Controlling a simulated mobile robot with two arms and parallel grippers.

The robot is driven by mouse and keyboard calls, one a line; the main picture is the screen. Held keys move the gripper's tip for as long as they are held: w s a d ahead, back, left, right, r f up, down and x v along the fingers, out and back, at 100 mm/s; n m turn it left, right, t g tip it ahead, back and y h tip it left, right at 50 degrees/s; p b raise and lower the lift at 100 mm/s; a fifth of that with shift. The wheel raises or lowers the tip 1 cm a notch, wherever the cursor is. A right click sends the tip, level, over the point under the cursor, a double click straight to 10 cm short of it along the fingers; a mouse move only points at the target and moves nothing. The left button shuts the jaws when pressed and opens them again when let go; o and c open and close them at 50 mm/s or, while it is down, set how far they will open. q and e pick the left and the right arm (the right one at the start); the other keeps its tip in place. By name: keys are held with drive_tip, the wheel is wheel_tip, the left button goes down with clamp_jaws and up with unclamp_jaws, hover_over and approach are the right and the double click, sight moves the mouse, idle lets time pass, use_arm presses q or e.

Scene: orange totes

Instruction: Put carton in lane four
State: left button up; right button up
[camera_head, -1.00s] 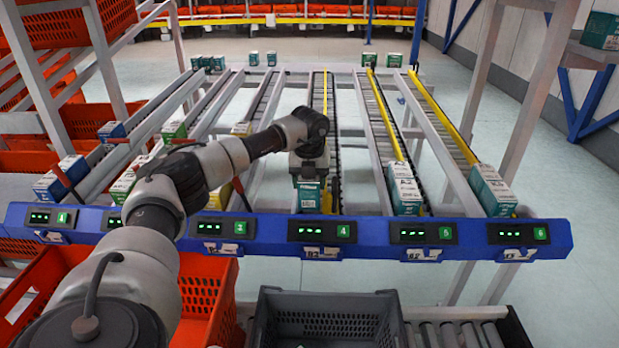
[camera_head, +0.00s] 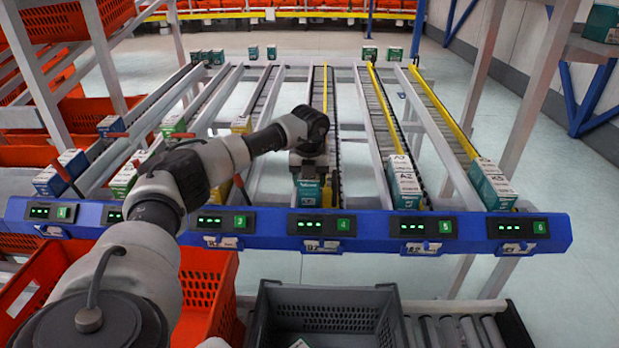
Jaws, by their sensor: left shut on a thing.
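My left arm reaches in from the lower left. My left gripper (camera_head: 310,172) is shut on a teal and white carton (camera_head: 309,193). The carton is at the front end of lane four (camera_head: 325,110), just behind the blue rail with the green label 4 (camera_head: 343,225). The fingertips are largely hidden by the gripper body and the carton's top, and I cannot tell whether the carton rests on the rollers. My right gripper is not in view.
White and teal cartons (camera_head: 405,188) stand at the front of lane five, and teal cartons (camera_head: 492,188) in lane six. A grey crate (camera_head: 330,288) with a light item inside stands below the rail, beside an orange tote (camera_head: 205,285). Several cartons stand at the lanes' far ends.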

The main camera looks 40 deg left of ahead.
use_arm(q)
drive_tip(key=o, duration=1.1)
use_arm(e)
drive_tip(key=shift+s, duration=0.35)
use_arm(q)
drive_tip(key=shift+o, duration=0.2)
drive_tip(key=r, duration=0.7)
drive_tip(key=s+r, duration=0.1)
drive_tip(key=r, duration=0.2)
drive_tip(key=shift+d+r+p, duration=0.3)
drive_tip(key=shift+d+r, duration=0.1)
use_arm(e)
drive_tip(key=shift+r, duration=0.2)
use_arm(q)
drive_tip(key=shift+f, duration=0.1)
